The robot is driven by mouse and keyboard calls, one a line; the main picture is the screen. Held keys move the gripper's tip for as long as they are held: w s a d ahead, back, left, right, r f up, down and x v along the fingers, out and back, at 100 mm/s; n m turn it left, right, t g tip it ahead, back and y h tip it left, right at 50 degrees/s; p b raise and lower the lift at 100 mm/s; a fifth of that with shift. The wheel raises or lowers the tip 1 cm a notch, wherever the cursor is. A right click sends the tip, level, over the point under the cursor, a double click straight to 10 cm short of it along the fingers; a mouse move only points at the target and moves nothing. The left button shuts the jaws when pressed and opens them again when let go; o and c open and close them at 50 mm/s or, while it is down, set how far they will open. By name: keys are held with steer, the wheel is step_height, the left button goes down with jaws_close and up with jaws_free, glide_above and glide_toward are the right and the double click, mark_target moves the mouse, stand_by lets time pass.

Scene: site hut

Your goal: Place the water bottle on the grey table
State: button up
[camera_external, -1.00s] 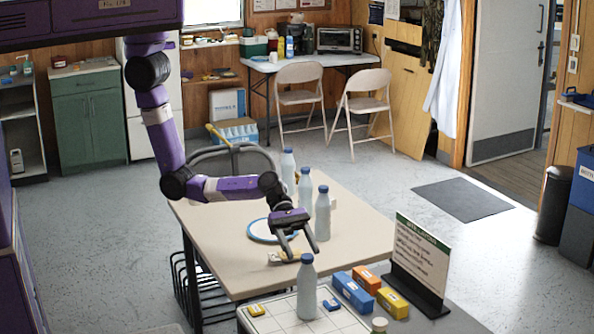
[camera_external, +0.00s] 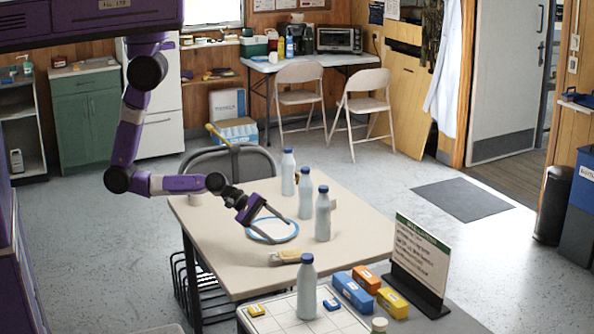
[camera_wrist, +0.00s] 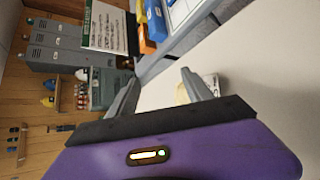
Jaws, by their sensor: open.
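Three pale water bottles with blue caps stand upright on the beige table: a rear bottle (camera_external: 288,176), a middle bottle (camera_external: 305,198) and a front bottle (camera_external: 322,217). A fourth similar bottle (camera_external: 306,290) stands upright on a white gridded surface on the grey-topped table (camera_external: 447,322) at the front. My gripper (camera_external: 279,229) is open and empty over the beige table, near the blue-rimmed plate and left of the three bottles. The wrist view shows its two spread fingers (camera_wrist: 160,80) with nothing held between them; no bottle is clearly visible there.
The beige table (camera_external: 215,237) also holds a blue-rimmed plate (camera_external: 262,238) and a small tan item (camera_external: 290,257). Blue (camera_external: 352,292), orange (camera_external: 367,279) and yellow (camera_external: 392,303) boxes and a standing sign (camera_external: 420,256) sit right of the front bottle.

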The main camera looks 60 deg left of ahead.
steer(key=s+a+r+m+t+y, duration=0.1)
steer(key=s+a+m+t+y, duration=0.15)
steer(key=a, duration=0.65)
steer(key=s+a+r+m+t+y, duration=0.2)
steer(key=s+a+m+y, duration=0.15)
steer(key=a, duration=0.55)
steer(key=s+a+r+m+t+y, duration=0.3)
steer(key=s+a+r+m, duration=0.5)
steer(key=r, duration=0.5)
steer(key=shift+s+a+y, duration=0.4)
steer(key=shift+s+a, duration=0.35)
steer(key=shift+s, duration=0.1)
steer(key=shift+f+b, duration=0.3)
steer(key=shift+f, duration=0.05)
